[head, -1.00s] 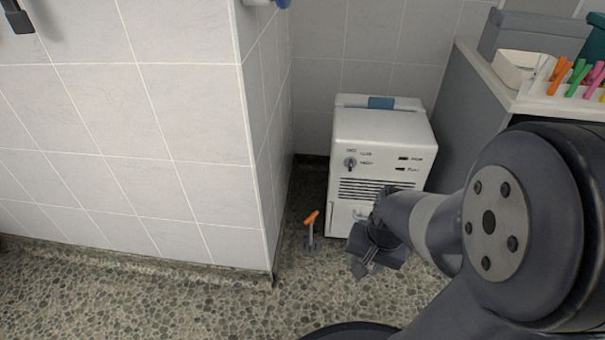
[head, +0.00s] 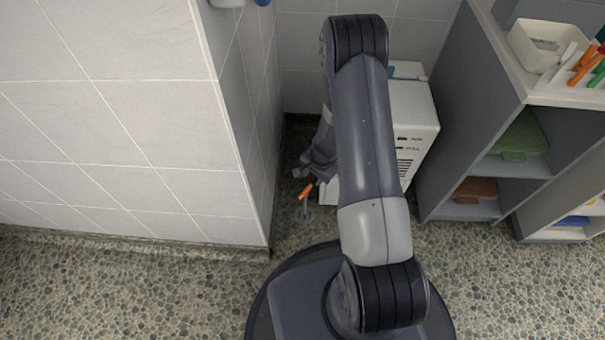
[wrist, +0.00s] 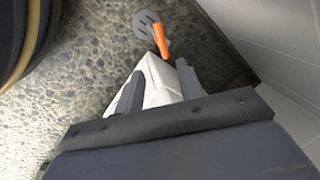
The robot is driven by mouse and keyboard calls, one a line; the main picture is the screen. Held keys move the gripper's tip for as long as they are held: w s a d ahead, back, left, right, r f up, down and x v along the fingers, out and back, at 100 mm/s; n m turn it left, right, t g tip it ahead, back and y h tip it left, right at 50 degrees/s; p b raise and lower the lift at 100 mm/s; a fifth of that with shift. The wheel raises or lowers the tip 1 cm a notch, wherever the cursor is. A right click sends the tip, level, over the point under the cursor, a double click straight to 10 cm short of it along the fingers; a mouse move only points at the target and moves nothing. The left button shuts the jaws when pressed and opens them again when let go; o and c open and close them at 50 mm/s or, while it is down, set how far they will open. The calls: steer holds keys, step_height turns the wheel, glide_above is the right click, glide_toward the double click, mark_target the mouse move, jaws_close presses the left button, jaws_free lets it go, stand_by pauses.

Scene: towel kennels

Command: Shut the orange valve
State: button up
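The orange valve handle (head: 306,191) sits on a short grey stem above a round grey floor plate (head: 304,214), close to the wall corner. In the wrist view the handle (wrist: 161,40) lies just beyond the fingertips, and its floor plate (wrist: 147,20) is at the top. My gripper (head: 309,173) is close behind the handle in the head view. In the wrist view its two fingers (wrist: 157,82) stand apart with no object gripped between them. Whether a finger touches the handle I cannot tell.
A white appliance (head: 411,115) stands right of the valve, partly hidden by my arm. A tiled wall (head: 232,110) closes the left side. A grey shelf unit (head: 451,120) stands at the right. Pebbled floor (head: 150,290) is clear at the front left.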

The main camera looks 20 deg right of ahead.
mark_target(306, 190)
steer(key=w+f+b, duration=0.1)
steer(key=f, duration=0.3)
steer(key=a+f+b, duration=0.1)
steer(key=f, duration=0.3)
steer(key=w+f+b, duration=0.1)
steer(key=f+b, duration=0.1)
steer(key=f, duration=0.2)
steer(key=shift+w+a, duration=0.15)
steer(key=shift+w, duration=0.15)
jaws_close()
